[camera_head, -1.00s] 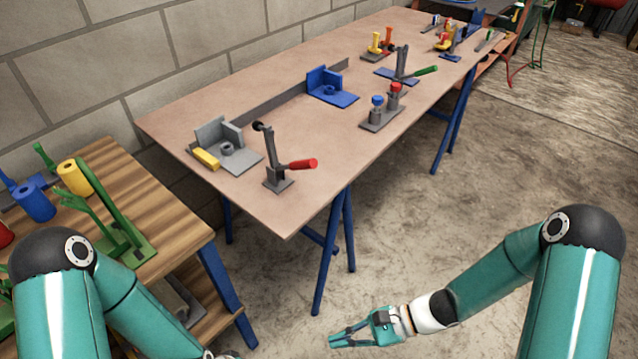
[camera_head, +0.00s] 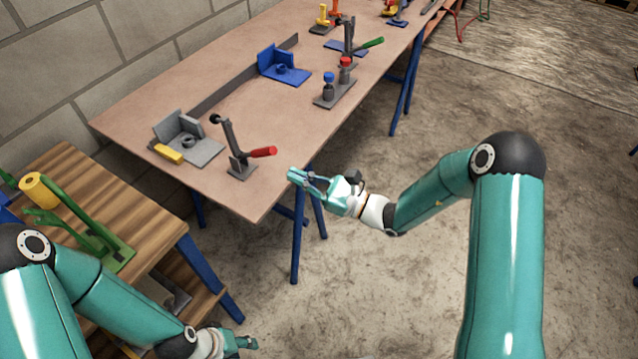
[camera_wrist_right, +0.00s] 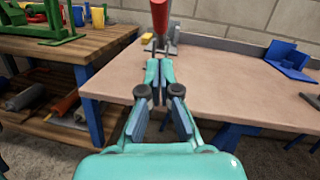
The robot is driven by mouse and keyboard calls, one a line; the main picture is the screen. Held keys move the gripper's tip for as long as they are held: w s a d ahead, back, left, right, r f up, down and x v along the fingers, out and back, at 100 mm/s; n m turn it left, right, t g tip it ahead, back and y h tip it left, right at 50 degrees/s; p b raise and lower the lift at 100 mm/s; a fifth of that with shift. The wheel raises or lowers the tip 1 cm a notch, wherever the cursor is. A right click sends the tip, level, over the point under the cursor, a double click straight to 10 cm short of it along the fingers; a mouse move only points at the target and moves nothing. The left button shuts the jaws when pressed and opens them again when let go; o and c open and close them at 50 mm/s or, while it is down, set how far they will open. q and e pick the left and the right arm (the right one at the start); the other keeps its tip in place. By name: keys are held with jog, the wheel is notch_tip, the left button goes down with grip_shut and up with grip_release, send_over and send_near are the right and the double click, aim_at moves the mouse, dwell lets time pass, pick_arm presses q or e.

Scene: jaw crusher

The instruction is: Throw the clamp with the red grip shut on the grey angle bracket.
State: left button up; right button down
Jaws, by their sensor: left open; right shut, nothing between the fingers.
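The clamp (camera_head: 235,150) stands near the front corner of the table, its red grip (camera_head: 263,152) sticking out to the right. Its dark arm rises to a black tip. The grey angle bracket (camera_head: 190,142) lies just left of the clamp, with a yellow block at its front. My right gripper (camera_head: 293,176) is off the table's edge, right of the red grip and apart from it, shut and empty. In the right wrist view the red grip (camera_wrist_right: 160,15) rises straight beyond the closed fingers (camera_wrist_right: 157,68). My left gripper (camera_head: 247,343) is low at the bottom, open, near the wooden bench.
The table (camera_head: 150,110) also holds a blue angle bracket (camera_head: 283,68), a stand with red and blue knobs (camera_head: 335,90) and a green-gripped clamp (camera_head: 350,42). A wooden bench (camera_head: 150,200) with green and yellow items stands at left.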

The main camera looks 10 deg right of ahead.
jog(key=shift+w+a+r+p, duration=0.25)
jog(key=shift+w+a+r, duration=0.2)
jog(key=shift+a+r, duration=0.4)
jog(key=shift+w+a+r+p, duration=0.2)
jog(key=shift+w+a+r, duration=0.25)
jog(key=shift+a+r, duration=0.35)
jog(key=shift+d+r, duration=0.1)
